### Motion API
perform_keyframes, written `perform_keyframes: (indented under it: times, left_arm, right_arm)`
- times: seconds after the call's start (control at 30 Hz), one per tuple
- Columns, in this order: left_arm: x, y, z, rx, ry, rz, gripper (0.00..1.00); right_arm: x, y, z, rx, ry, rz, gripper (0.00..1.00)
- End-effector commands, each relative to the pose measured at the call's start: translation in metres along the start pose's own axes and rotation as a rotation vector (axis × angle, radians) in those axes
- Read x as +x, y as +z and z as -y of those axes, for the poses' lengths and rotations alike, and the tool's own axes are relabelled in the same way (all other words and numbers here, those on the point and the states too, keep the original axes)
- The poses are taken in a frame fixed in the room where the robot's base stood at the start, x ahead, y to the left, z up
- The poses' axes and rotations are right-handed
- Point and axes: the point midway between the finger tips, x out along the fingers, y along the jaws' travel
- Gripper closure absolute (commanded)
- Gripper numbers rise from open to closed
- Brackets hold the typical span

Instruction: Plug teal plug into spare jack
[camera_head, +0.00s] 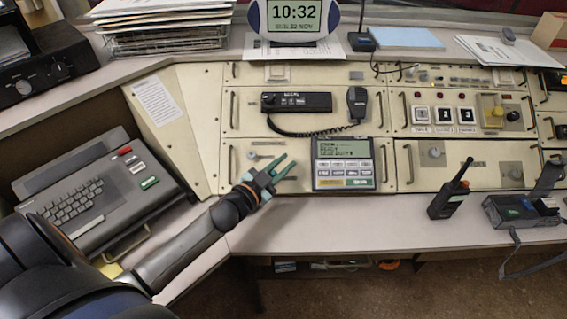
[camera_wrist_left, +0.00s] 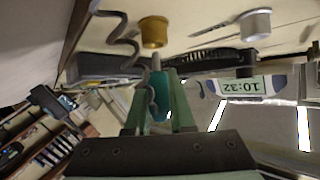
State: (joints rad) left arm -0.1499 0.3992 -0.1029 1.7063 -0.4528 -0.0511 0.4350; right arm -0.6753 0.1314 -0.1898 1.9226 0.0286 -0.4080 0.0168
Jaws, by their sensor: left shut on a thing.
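My left gripper (camera_head: 277,168) reaches the lower left console panel (camera_head: 240,180) in the head view. In the left wrist view the gripper (camera_wrist_left: 158,108) is shut on the teal plug (camera_wrist_left: 161,92), whose grey metal tip points up in the picture. A brass jack (camera_wrist_left: 154,32) lies just beyond the tip, with a small gap seeming to show between them. A silver jack (camera_wrist_left: 256,23) sits to its right. I cannot tell which jack is the spare one. In the head view the plug cannot be told apart from the greenish fingers. My right gripper is not in view.
A dark coiled cord (camera_wrist_left: 122,32) hangs beside the plug. A keypad unit with a screen (camera_head: 344,163) is right of the gripper. A radio with a handset (camera_head: 357,103) sits above. A keyboard terminal (camera_head: 95,195) is at left. A walkie-talkie (camera_head: 448,198) stands on the desk.

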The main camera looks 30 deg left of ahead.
Motion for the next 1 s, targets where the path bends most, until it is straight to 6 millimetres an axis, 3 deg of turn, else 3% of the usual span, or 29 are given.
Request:
perform_keyframes:
  times: [1.0]
  left_arm:
    - [0.0039, 0.0073, 0.0, 0.0, -0.001, 0.001, 1.0]
  right_arm:
    - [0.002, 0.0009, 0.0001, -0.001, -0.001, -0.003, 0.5]
